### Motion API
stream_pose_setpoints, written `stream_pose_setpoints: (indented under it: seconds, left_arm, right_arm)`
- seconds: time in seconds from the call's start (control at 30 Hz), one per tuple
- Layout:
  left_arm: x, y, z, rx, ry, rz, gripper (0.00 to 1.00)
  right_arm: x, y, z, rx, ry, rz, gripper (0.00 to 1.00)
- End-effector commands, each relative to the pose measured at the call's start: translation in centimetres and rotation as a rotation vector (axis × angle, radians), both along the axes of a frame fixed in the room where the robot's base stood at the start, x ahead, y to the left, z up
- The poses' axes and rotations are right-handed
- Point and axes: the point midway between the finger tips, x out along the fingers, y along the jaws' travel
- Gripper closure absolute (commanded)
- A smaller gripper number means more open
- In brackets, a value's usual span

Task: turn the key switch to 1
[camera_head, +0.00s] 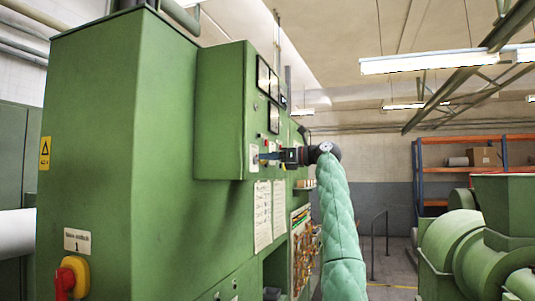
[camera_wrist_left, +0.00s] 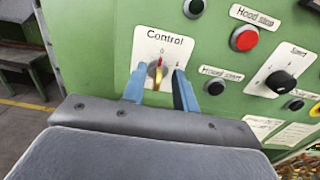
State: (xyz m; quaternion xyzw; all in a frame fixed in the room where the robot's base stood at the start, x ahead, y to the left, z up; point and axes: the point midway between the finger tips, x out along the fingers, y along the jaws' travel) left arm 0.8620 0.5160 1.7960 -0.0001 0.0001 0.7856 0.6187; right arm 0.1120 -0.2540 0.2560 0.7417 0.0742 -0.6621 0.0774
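The key switch (camera_wrist_left: 158,73) sits on a white "Control" plate (camera_wrist_left: 143,50) on the green cabinet front in the left wrist view. Its brass-coloured key points roughly up toward the 0 mark; the 1 mark is at its upper right. My left gripper (camera_wrist_left: 160,90) is open, with one blue finger on each side of the key. Gaps show between the fingers and the key. In the head view the left gripper (camera_head: 268,157) reaches the white plate (camera_head: 254,158) from the right and partly hides the switch. My right gripper is in neither view.
A red "Hood stop" button (camera_wrist_left: 244,39), a black "Hood start" button (camera_wrist_left: 214,87) and a black rotary knob (camera_wrist_left: 280,82) are right of the key switch. A red and yellow main switch (camera_head: 70,278) is at lower left. Green machines (camera_head: 480,245) stand at right, beyond open floor.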

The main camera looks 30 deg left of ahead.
Motion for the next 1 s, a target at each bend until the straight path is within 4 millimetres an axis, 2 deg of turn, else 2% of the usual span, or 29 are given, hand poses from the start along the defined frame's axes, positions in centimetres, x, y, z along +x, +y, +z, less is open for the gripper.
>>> stream_pose_setpoints:
  seconds: [0.2,0.43,0.6,1.0]
  left_arm:
    - [-0.15,0.67,-0.03,0.000,0.001,0.000,0.71]
    - [-0.16,0.69,-0.06,0.001,0.001,0.000,0.71]
    - [-0.16,0.69,-0.06,0.001,0.001,0.000,1.00]
    - [-0.12,0.71,-0.09,-0.006,0.026,-0.001,1.00]
  right_arm:
    - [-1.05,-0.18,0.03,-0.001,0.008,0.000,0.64]
    - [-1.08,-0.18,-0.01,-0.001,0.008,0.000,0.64]
    - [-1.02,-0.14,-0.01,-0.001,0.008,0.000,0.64]
    - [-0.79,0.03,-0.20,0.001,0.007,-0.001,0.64]
